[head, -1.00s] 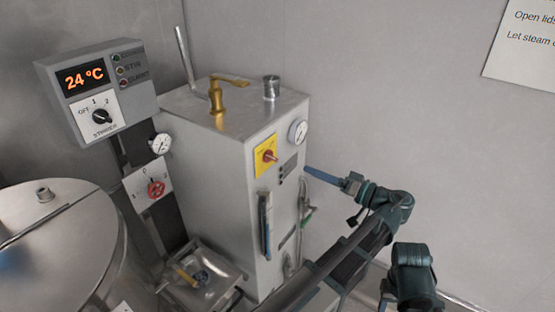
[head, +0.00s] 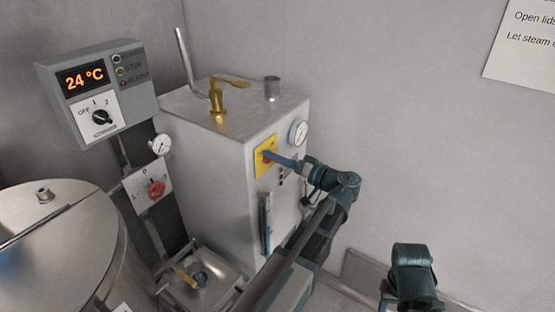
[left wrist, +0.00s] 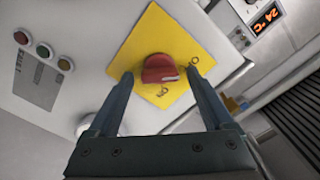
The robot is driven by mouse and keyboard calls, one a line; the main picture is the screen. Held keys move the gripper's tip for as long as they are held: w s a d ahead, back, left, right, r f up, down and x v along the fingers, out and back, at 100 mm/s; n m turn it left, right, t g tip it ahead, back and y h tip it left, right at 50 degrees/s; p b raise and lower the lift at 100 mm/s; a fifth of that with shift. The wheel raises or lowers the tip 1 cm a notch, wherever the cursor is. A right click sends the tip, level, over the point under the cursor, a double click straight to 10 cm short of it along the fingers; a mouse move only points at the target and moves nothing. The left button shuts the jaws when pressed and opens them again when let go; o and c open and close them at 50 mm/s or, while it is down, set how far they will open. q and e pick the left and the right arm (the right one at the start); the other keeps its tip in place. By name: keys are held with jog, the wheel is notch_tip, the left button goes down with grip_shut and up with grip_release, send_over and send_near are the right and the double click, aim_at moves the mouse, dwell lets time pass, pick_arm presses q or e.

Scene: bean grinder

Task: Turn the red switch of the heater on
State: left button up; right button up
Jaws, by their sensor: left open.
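The heater (head: 205,170) is a tall grey metal box standing against the wall. Its red switch (left wrist: 160,70) sits on a yellow plate (left wrist: 140,45) with lettering beside the knob. In the head view the yellow plate (head: 261,165) is on the heater's front face, and my left gripper (head: 270,156) partly covers the switch. In the left wrist view my left gripper (left wrist: 160,78) is open, with one finger on each side of the red switch. I cannot tell whether the fingers touch it. My right gripper cannot be made out.
A control box (head: 98,90) reading 24 °C hangs at the left. A second red knob (head: 156,189) is on a white plate below it. A gauge (head: 298,133) and a brass valve (head: 217,100) are on the heater. A steel vat (head: 60,245) stands at lower left.

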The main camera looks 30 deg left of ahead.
pick_arm(q)
grip_shut()
dwell(0.4)
jog(key=shift+m, duration=0.3)
jog(key=shift+f+m+b, duration=0.2)
jog(key=shift+m, duration=4.1)
jog(key=shift+f+m+b, duration=0.15)
jog(key=shift+m+b, duration=0.05)
jog(key=shift+m, duration=4.1)
